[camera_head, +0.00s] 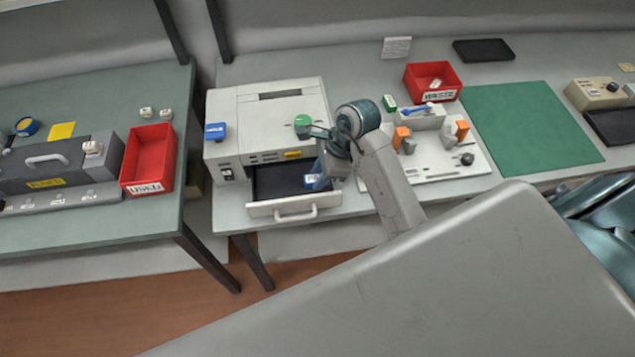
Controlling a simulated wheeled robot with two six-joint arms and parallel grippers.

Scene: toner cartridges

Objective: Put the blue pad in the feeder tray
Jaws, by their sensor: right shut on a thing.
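The feeder tray (268,209) is pulled out of the front of the white printer. It has a dark inside and a pale front with a handle. My right gripper (318,174) reaches down over the right part of the tray and is shut on a small blue pad (312,182) with a white label. The pad is at or just above the tray floor; I cannot tell whether it touches. The gripper and arm partly hide the pad and the tray's right side. My left gripper is not in view.
The printer (225,105) has a blue block (215,131) on its left and a green knob (302,120) on top. A white fixture board (440,165), red bin (433,75) and green mat (530,125) lie to the right. Another red bin (135,160) stands on the left table.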

